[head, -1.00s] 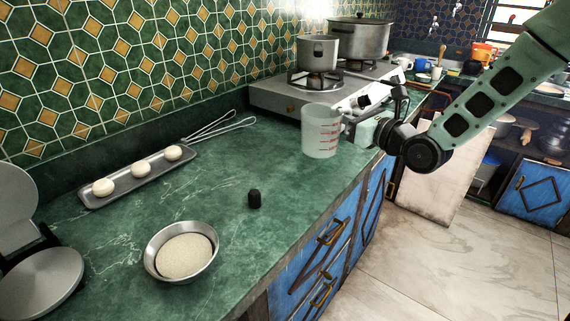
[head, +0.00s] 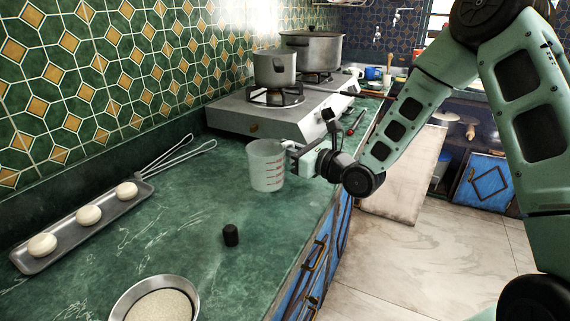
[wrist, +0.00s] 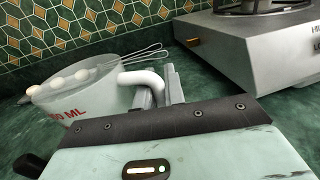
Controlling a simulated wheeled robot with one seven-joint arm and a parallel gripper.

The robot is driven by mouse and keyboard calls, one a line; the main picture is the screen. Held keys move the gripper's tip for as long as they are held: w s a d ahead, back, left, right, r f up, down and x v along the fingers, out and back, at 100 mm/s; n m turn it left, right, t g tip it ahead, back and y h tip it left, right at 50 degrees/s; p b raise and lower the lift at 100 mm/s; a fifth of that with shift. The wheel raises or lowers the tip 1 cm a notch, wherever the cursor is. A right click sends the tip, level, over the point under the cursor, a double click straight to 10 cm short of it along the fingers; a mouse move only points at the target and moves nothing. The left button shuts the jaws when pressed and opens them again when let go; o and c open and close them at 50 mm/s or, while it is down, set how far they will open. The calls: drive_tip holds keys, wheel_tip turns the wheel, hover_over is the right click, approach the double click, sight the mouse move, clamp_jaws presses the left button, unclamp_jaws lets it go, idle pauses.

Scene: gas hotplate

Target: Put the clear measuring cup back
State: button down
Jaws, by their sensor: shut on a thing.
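The clear measuring cup (head: 266,168), with red markings and a handle, is upright over the green counter (head: 190,220), in front of the gas hotplate. My gripper (head: 295,149) comes from the right and is shut on the cup's handle. In the wrist view the cup (wrist: 85,105) is at the left, and its pale handle (wrist: 142,78) runs to my gripper's fingers (wrist: 165,88). I cannot tell whether the cup's base touches the counter.
The hotplate (head: 232,119) carries a small pot (head: 274,67) and a larger pot (head: 312,52). A small black cylinder (head: 230,236), a tray of white balls (head: 70,243), a wire utensil (head: 180,155) and a bowl of pale powder (head: 125,300) lie on the counter. Bare counter surrounds the cylinder.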

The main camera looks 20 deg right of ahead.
drive_tip(key=shift+f, duration=1.75)
drive_tip(key=shift+f, duration=0.1)
drive_tip(key=shift+f+b, duration=0.1)
drive_tip(key=shift+b, duration=0.2)
drive_tip(key=c, duration=1.5)
unclamp_jaws()
drive_tip(key=shift+r, duration=0.2)
drive_tip(key=v, duration=1.2)
drive_tip(key=shift+f, duration=0.1)
